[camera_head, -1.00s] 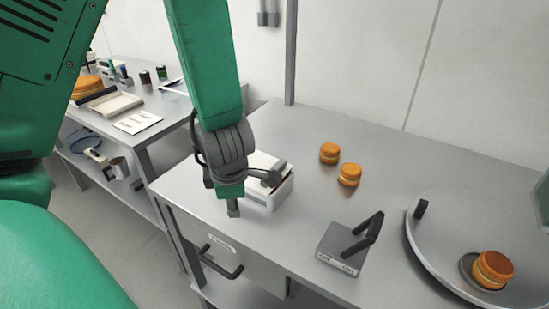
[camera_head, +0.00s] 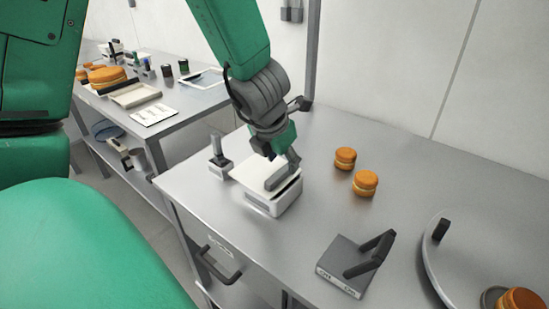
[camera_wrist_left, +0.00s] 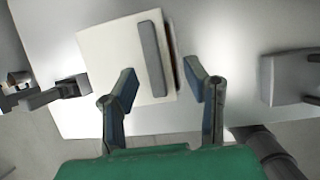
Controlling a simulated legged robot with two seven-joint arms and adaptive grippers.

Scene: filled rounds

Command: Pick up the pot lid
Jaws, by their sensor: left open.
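The pot lid (camera_head: 252,172) is a flat white square plate with a grey bar handle (camera_head: 283,176). It lies on a low white box-shaped pot (camera_head: 275,203) near the left end of the steel table. In the left wrist view the lid (camera_wrist_left: 108,55) fills the upper left, with its handle (camera_wrist_left: 152,58) upright in the picture. My left gripper (camera_head: 281,158) is open over the lid. In the left wrist view its fingers (camera_wrist_left: 160,78) appear on either side of the handle's near end. Contact cannot be told. My right gripper is not in view.
A small grey device (camera_head: 220,163) stands left of the pot. A grey lever block (camera_head: 350,270) stands to the right near the front edge. Orange filled rounds (camera_head: 365,183) lie behind. A round metal tray (camera_head: 437,268) is at the right.

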